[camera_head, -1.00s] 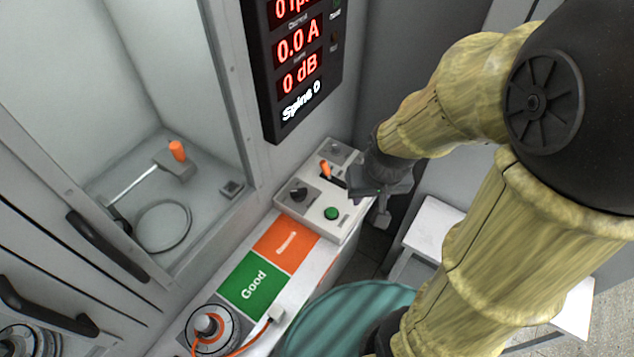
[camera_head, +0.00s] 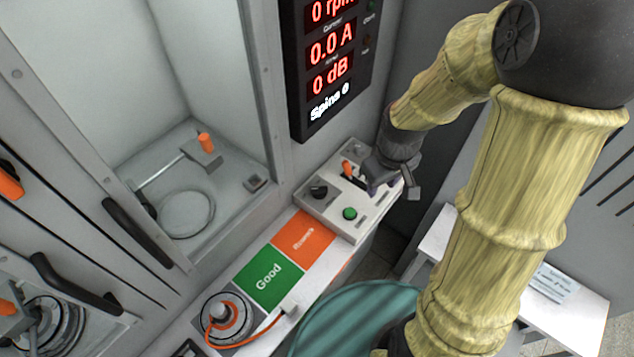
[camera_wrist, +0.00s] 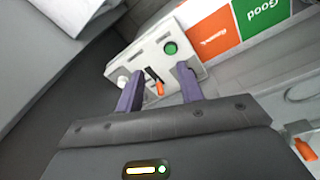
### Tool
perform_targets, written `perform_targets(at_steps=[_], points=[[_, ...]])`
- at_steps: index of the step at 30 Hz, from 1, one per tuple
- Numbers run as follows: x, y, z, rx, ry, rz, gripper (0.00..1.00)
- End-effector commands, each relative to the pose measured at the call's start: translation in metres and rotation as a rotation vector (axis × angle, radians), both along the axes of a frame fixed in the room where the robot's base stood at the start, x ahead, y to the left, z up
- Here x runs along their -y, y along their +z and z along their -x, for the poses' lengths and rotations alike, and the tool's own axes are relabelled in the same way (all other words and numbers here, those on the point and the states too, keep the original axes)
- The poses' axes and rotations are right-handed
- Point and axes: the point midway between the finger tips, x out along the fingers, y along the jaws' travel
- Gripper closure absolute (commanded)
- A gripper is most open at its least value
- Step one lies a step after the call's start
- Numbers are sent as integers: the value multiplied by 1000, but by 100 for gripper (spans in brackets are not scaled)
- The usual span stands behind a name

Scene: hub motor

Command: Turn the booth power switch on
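The control box (camera_head: 330,214) is a light grey panel on the ledge. Its switch has an orange-tipped lever (camera_head: 346,167) in a dark slot. A black knob (camera_head: 318,191) and a green button (camera_head: 350,213) sit on the same box. My gripper (camera_head: 368,179) is just right of the lever, over the box. In the wrist view the two purple fingers of my gripper (camera_wrist: 159,70) are apart, and the orange lever (camera_wrist: 159,88) shows in the gap between them. Whether a finger touches it I cannot tell.
A dark display (camera_head: 335,60) reading 0 rpm, 0.0 A and 0 dB hangs behind the box. Green Good (camera_head: 268,283) and orange Rework (camera_head: 303,238) pads and a round hub motor (camera_head: 228,318) lie along the ledge. An open booth (camera_head: 185,215) is at left.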

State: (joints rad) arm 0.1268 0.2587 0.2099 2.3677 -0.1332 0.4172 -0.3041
Motion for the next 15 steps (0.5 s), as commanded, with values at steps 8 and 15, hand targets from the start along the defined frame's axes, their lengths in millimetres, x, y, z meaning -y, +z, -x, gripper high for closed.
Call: perform_targets(at_steps=[8, 15], points=[[-33, -26, -57, -85, 524, -69, 63], [-62, -45, -103, -37, 915, -198, 63]])
